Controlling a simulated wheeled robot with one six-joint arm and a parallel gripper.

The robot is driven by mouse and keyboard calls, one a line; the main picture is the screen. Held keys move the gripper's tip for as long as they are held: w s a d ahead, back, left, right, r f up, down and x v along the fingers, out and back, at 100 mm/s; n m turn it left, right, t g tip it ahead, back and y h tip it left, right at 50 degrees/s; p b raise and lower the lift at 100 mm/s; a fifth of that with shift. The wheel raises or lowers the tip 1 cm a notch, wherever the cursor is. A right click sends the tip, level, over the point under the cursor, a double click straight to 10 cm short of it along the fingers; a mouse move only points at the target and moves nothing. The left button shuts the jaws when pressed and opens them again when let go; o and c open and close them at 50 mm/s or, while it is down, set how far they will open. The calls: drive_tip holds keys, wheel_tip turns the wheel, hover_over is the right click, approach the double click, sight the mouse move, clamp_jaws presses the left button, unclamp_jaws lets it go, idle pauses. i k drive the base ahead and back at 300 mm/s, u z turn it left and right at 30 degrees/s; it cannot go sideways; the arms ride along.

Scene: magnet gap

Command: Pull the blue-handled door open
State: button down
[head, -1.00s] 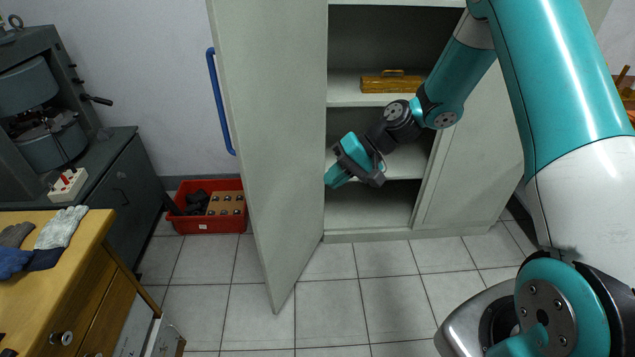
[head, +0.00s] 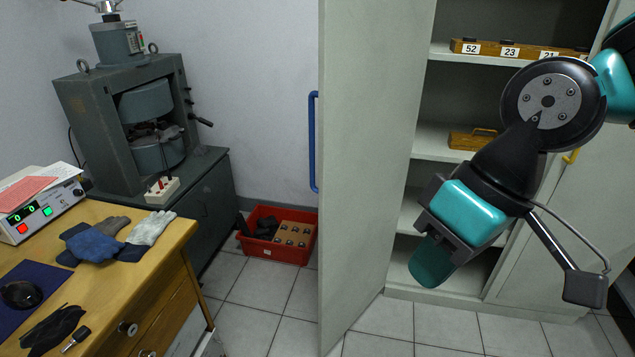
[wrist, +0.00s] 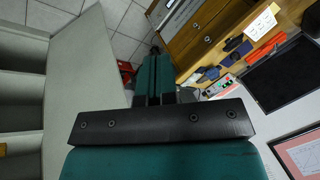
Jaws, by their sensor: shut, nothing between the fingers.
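The blue-handled door (head: 365,190) is a pale grey cabinet door. It stands swung out from the cabinet, with shelves showing to its right. Its blue handle (head: 313,140) is on the outer face, at the left edge in the head view. My gripper (head: 430,262) is to the right of the door, in front of the open shelves, apart from the handle. Its teal fingers are shut and empty. In the wrist view my gripper (wrist: 152,75) has its fingers together, with the door panel (wrist: 85,65) at the left; the handle is not visible there.
The cabinet's right door (head: 550,235) is closed, with a yellow handle (head: 571,157). A red crate (head: 278,234) stands on the floor left of the open door. A wooden desk (head: 185,238) and a grey press machine (head: 135,110) are farther left. Tiled floor is clear between.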

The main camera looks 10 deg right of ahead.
sight(372, 54)
drive_tip(key=u, duration=0.55)
drive_tip(key=i, duration=0.45)
drive_tip(key=u, duration=0.65)
drive_tip(key=i, duration=0.8)
drive_tip(key=z, duration=0.2)
